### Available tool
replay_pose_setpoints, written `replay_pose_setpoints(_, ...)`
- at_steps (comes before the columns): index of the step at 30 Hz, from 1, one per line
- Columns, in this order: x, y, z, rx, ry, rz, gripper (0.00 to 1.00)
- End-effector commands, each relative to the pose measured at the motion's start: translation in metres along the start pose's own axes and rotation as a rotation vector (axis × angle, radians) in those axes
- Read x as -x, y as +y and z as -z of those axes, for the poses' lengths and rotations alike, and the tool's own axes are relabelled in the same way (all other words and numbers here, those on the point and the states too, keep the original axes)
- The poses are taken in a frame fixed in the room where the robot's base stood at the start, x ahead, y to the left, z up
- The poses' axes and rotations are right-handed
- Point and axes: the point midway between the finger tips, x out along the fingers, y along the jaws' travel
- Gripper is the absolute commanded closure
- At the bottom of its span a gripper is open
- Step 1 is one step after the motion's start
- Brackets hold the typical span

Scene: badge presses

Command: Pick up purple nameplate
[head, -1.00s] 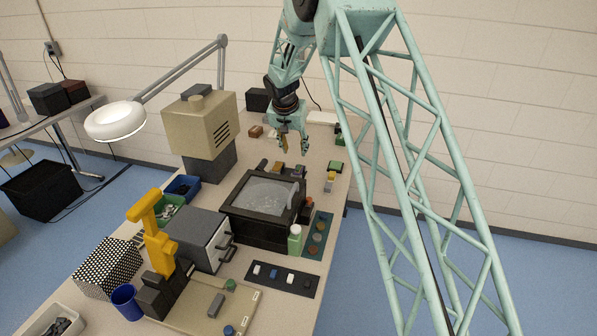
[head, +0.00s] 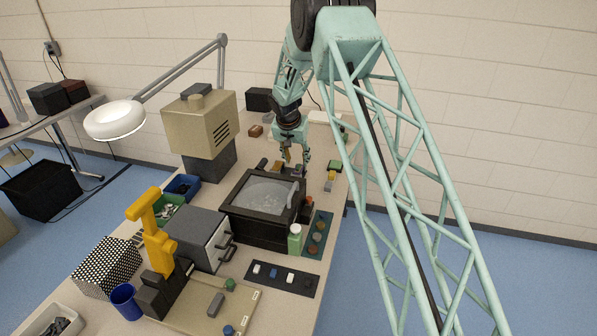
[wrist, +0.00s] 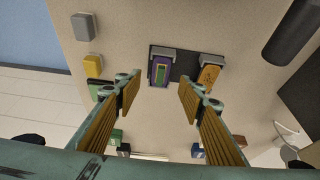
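The purple nameplate (wrist: 161,70), with a green and yellow centre, lies by a grey block on a dark holder (wrist: 183,64). An orange nameplate (wrist: 209,74) lies beside it on the right in the wrist view. My gripper (wrist: 159,88) is open and empty, its two ribbed fingers spread wide. In the wrist view the purple nameplate shows between and beyond the fingertips, apart from both. In the head view my gripper (head: 296,157) is low over the far part of the bench, just above the nameplates, and partly hides them.
A black machine with a glassy lid (head: 263,196) stands nearer than my gripper. A beige press (head: 200,122) stands to the left. Yellow (wrist: 93,66) and grey (wrist: 84,26) blocks lie on the bench to the left in the wrist view.

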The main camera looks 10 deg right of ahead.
Motion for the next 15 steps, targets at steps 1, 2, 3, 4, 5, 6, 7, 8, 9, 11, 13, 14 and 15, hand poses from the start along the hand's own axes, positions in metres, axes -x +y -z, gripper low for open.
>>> replay_pose_setpoints(1,-0.0028,0.0000,0.0001,0.000,0.000,0.000,0.64)
replay_pose_setpoints(2,-0.0037,0.0000,0.0002,0.000,0.000,0.000,0.64)
replay_pose_setpoints(3,-0.0047,0.0001,0.0003,0.000,0.000,0.000,0.64)
replay_pose_setpoints(4,-0.0051,0.0000,0.0004,0.000,0.000,0.000,0.64)
replay_pose_setpoints(5,-0.0054,0.0000,0.0005,0.000,0.001,0.000,0.64)
replay_pose_setpoints(6,-0.0056,0.0000,0.0005,0.000,0.001,0.000,0.64)
replay_pose_setpoints(7,-0.0056,0.0000,0.0005,0.000,0.001,0.000,0.64)
replay_pose_setpoints(8,-0.0056,0.0000,0.0006,0.000,0.001,0.000,0.64)
replay_pose_setpoints(9,-0.0055,0.0000,0.0006,0.000,0.001,0.000,0.64)
replay_pose_setpoints(11,-0.0056,0.0000,0.0005,0.000,0.001,0.000,0.64)
replay_pose_setpoints(13,-0.0056,0.0001,0.0005,-0.001,0.000,0.000,0.64)
replay_pose_setpoints(14,-0.0057,0.0000,0.0005,-0.001,0.000,0.000,0.64)
replay_pose_setpoints(15,-0.0060,0.0001,0.0005,-0.001,0.000,0.000,0.64)
